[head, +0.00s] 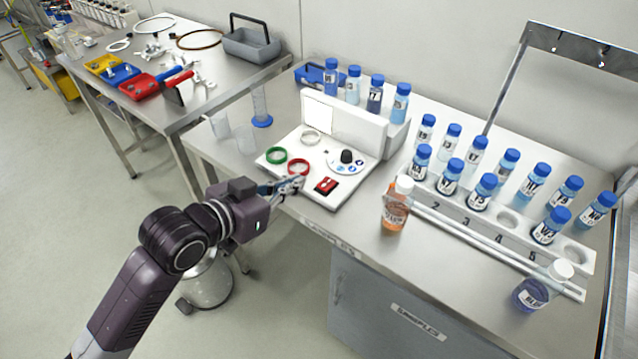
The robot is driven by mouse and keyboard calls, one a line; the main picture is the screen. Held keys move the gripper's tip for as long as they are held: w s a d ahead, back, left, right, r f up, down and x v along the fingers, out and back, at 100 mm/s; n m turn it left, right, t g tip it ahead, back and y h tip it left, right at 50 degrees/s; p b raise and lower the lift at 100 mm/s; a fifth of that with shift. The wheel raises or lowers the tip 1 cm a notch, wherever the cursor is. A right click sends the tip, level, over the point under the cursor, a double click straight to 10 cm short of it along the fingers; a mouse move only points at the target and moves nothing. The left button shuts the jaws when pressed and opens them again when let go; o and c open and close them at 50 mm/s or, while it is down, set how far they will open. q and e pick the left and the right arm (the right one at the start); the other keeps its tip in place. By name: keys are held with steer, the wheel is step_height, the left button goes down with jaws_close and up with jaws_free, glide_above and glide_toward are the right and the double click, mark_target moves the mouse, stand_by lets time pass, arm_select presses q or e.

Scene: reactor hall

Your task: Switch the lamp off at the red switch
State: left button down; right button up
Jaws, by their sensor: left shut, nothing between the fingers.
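The red switch (326,185) is a small red rocker in a black frame. It sits at the front edge of a white control panel (330,200) on the steel bench. My left gripper (299,183) is shut and empty. Its fingertips are just left of the red switch, over the panel's front left edge; I cannot tell whether they touch the panel. A grey bar on a thin post (575,45) stands at the upper right and may be the lamp; I cannot tell if it is lit. My right gripper is out of view.
The panel also holds a green ring (276,155), a red ring (298,167) and a black knob (347,156). An orange bottle (396,208) stands right of it. Several blue-capped bottles fill a rack (470,222). Clear beakers (219,125) stand left of the panel.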

arm_select(q)
steer(key=p, duration=0.2)
glide_above(318, 197)
steer(key=f, duration=0.3)
steer(key=shift+w+d+f, duration=0.1)
steer(key=shift+w+f, duration=0.15)
steer(key=shift+f, duration=0.05)
step_height(318, 197, down, 3)
steer(key=shift+w+f, duration=0.1)
steer(key=shift+f, duration=0.05)
steer(key=shift+f+p, duration=0.3)
steer(key=shift+f, duration=0.25)
steer(key=f+b, duration=0.1)
steer(key=b, duration=0.1)
steer(key=f+t+b, duration=0.1)
steer(key=b, duration=0.1)
steer(key=shift+s+h, duration=0.25)
steer(key=shift+h, duration=0.15)
steer(key=shift+r+p, duration=0.55)
steer(key=shift+p, duration=0.1)
steer(key=shift+r, duration=0.1)
